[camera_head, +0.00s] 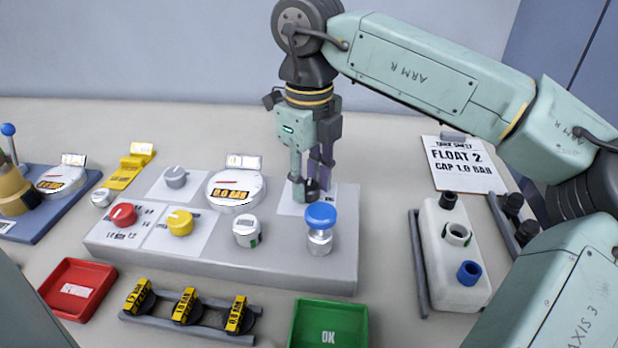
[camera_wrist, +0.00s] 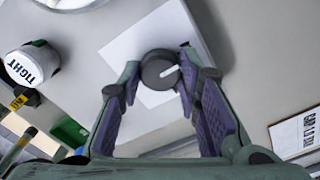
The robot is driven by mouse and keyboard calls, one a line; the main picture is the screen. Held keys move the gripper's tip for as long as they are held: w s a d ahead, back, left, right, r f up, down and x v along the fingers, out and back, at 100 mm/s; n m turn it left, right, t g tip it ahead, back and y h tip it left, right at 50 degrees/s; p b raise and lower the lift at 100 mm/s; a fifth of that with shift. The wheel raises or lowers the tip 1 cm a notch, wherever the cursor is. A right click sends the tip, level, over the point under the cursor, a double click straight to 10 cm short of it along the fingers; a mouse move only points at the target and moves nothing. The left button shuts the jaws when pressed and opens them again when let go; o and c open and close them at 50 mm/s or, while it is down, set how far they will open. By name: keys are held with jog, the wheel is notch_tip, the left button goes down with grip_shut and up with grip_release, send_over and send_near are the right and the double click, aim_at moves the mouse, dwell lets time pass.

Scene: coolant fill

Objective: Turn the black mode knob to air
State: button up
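The black mode knob (camera_head: 312,190) stands on a white label plate at the back right of the grey panel, partly hidden by my gripper (camera_head: 309,182). In the wrist view the knob (camera_wrist: 157,75) is round, with a white pointer mark toward the upper right. My gripper (camera_wrist: 160,80) points down at the knob, one finger on each side. The fingers stand apart, their tips close to the knob, with narrow gaps seeming to show. The label's wording around the knob is not readable, so I cannot tell which mode it points at.
On the grey panel (camera_head: 220,262) a blue-topped valve (camera_head: 320,225) stands just in front of the knob. A white block (camera_head: 455,265) lies right.

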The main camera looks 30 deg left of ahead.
aim_at(309, 185)
jog(key=o, duration=0.4)
notch_tip(309, 185, up, 12)
dwell(0.7)
dwell(0.4)
